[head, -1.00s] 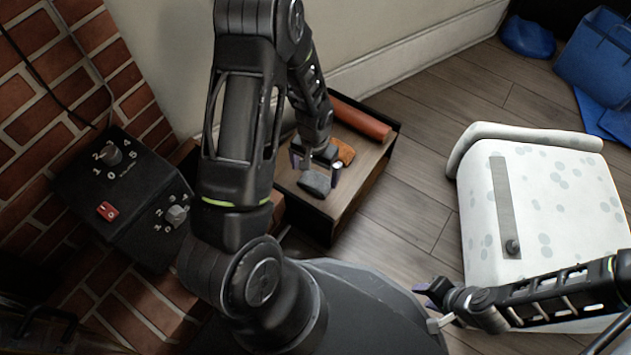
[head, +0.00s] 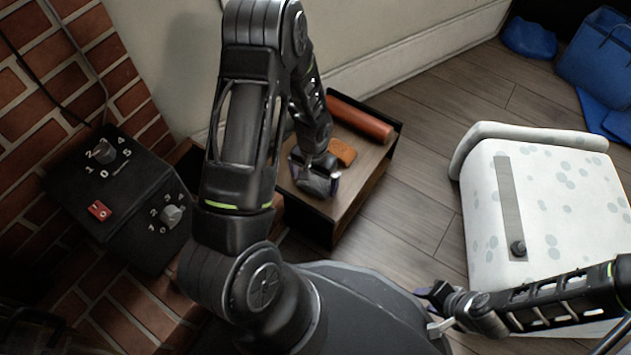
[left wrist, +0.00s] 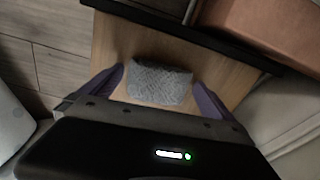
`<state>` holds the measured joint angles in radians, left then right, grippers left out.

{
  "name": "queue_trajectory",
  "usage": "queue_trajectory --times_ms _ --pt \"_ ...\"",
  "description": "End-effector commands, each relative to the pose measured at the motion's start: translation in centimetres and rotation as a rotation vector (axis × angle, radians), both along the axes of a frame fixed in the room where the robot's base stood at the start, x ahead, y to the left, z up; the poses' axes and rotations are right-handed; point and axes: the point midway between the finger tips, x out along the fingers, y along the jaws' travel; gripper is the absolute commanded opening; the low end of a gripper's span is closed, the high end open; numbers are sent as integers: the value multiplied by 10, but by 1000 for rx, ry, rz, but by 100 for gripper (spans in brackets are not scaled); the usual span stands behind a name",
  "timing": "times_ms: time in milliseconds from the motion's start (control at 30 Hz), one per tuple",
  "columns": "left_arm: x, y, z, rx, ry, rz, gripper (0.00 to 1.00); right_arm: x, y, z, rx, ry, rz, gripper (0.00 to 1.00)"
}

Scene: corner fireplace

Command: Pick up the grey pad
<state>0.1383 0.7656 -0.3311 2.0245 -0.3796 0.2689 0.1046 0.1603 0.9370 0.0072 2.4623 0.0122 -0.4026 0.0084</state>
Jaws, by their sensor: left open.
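The grey pad (left wrist: 160,83) lies on a wooden surface in the left wrist view, between the two purple fingers of my left gripper (left wrist: 163,92). The fingers are open, one on each side of it, with small gaps visible. In the head view my left gripper (head: 315,178) is low over the wooden box top (head: 352,197) and hides much of the grey pad (head: 314,186). My right gripper (head: 433,305) is at the lower right, away from the box; its fingers are too small to judge.
An orange-brown block (head: 342,151) and a reddish-brown roll (head: 360,118) lie on the box top behind the pad. A dark raised rim (head: 399,130) borders the box. A white spotted case (head: 560,205) stands right; a black control box (head: 120,195) stands left.

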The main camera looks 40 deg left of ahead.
Motion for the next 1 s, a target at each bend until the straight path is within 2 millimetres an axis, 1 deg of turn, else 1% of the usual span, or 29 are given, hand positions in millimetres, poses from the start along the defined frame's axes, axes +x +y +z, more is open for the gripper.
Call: queue_trajectory --times_ms 267,900,1000 --pt "0 0 0 0 0 0 100 0 0 0 0 0 0 36" --pt "0 0 0 0 0 0 48 0 0 0 0 1 0 36" --pt "0 0 0 0 0 0 47 0 0 0 0 1 0 36"
